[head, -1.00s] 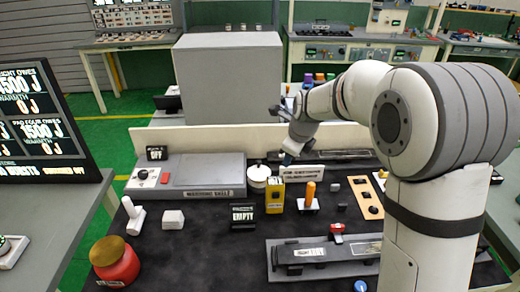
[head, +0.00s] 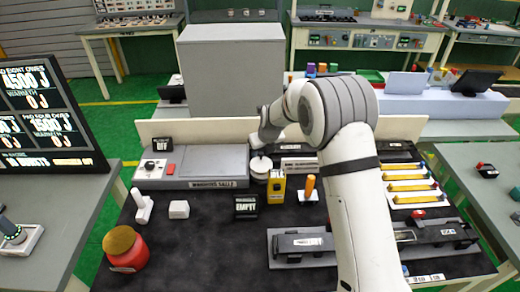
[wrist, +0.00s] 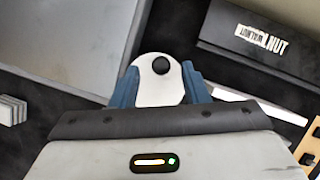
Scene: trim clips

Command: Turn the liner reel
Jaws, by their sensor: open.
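A small white round drum with a knob on top, which I take for the liner reel (head: 260,169), stands at the back of the dark bench mat, just right of the warming plate. In the wrist view, a white rounded top with a black knob (wrist: 161,66) shows between the two blue fingers. My gripper (wrist: 160,76) is open, one finger on each side of this white top. Whether the fingers touch it is unclear. In the head view, my gripper is over the reel and its fingertips are hard to make out.
The grey warming plate (head: 206,166) is left of the reel, with a yellow box (head: 277,188) in front. An orange-handled part (head: 309,187) stands to the right. A dark "WALNUT" box (wrist: 260,45) is close in the wrist view. The front-middle mat (head: 205,245) is clear.

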